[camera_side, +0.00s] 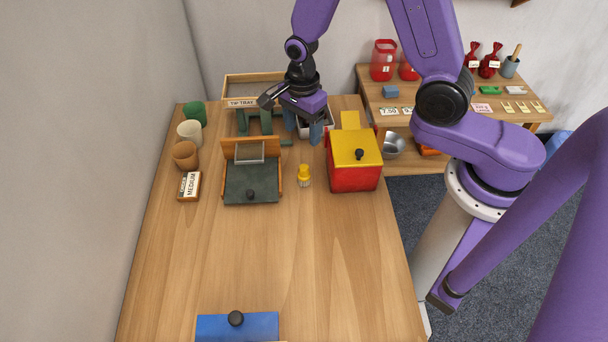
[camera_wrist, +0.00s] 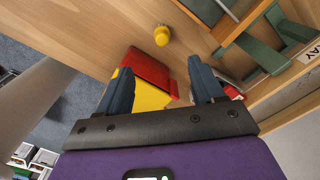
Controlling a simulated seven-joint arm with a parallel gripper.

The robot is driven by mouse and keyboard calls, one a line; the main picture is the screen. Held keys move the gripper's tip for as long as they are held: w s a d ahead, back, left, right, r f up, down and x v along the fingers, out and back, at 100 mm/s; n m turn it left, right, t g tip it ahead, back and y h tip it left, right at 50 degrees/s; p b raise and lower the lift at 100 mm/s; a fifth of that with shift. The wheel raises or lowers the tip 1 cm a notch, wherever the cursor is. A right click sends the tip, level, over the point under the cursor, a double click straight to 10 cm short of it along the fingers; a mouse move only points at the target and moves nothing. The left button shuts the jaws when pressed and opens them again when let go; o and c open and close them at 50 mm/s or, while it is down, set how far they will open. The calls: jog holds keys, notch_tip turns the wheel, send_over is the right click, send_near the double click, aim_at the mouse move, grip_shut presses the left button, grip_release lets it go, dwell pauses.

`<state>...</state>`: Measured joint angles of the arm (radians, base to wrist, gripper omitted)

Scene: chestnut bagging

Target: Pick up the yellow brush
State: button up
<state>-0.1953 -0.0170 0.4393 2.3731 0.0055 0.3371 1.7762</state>
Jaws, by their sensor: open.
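The yellow brush (camera_side: 304,176) stands on the wooden table between the dark green tray-like box and the red box; it looks small and upright with a rounded yellow top. In the wrist view the brush (camera_wrist: 161,36) shows beyond my fingertips, near the top middle. My gripper (camera_side: 302,127) is open and empty, its two blue fingers pointing down behind the brush, apart from it. In the wrist view my gripper (camera_wrist: 163,78) shows its fingers spread, with part of the red and yellow box beyond them.
A red box with a yellow lid (camera_side: 355,149) stands right of the brush. A dark green box with a wooden frame (camera_side: 253,188) is at its left. Cups (camera_side: 186,155) line the left edge. A wooden tip tray (camera_side: 240,103) is behind. The table's middle is clear up to a blue lid (camera_side: 260,326).

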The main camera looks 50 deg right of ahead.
aim_at(303, 168)
notch_tip(303, 168, down, 12)
jog(key=shift+r, duration=0.1)
jog(key=shift+w+d+f, duration=0.1)
jog(key=shift+d+f, duration=0.1)
jog(key=shift+f, duration=1.15)
jog(key=shift+d+f, duration=0.2)
jog(key=shift+f, duration=1.15)
jog(key=c, duration=1.1)
